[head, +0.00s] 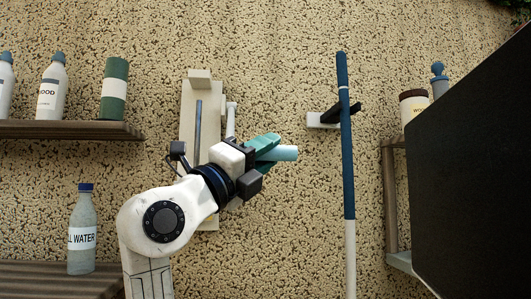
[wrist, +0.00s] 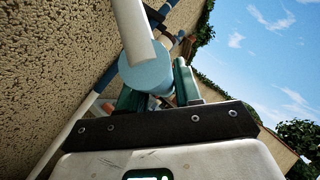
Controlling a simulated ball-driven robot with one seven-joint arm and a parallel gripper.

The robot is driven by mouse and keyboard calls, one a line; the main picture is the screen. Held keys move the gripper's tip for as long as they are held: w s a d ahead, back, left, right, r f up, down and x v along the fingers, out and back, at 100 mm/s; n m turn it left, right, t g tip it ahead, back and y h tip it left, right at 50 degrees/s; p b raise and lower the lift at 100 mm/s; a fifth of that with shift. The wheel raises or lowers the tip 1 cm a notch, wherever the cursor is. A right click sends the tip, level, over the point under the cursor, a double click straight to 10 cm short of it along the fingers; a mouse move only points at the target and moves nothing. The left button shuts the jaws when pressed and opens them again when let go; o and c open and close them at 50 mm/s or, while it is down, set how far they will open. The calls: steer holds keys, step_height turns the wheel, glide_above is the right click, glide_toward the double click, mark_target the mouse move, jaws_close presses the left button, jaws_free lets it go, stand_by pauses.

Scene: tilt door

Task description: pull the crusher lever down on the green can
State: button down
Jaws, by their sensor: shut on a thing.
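The can crusher (head: 199,110) is a tall beige frame with a dark slot, fixed to the wall. Its white lever arm (head: 231,120) shows beside the frame and in the wrist view (wrist: 133,30). The light blue handle (head: 287,153) of the lever sticks out past my green fingertips, and it fills the space between them in the wrist view (wrist: 148,74). My gripper (head: 268,147) is shut on this handle, in front of the crusher's lower right side. My arm hides the lower part of the crusher. I cannot make out a green can inside it.
A shelf (head: 70,130) at left holds bottles and a dark green canister (head: 114,88) with a white label. A water bottle (head: 83,230) stands below. A blue and white pole (head: 346,140) hangs close to the right. A large black panel (head: 475,170) fills the far right.

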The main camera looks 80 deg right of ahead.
steer(key=shift+w+d+f, duration=0.1)
steer(key=shift+d+f, duration=0.2)
steer(key=shift+f, duration=0.05)
steer(key=c, duration=0.8)
jaws_free()
steer(key=shift+c, duration=0.2)
steer(key=shift+a+r, duration=0.1)
steer(key=shift+w+a, duration=0.1)
steer(key=shift+a, duration=0.1)
steer(key=p+v, duration=0.2)
steer(key=v, duration=0.8)
steer(key=shift+a, duration=0.1)
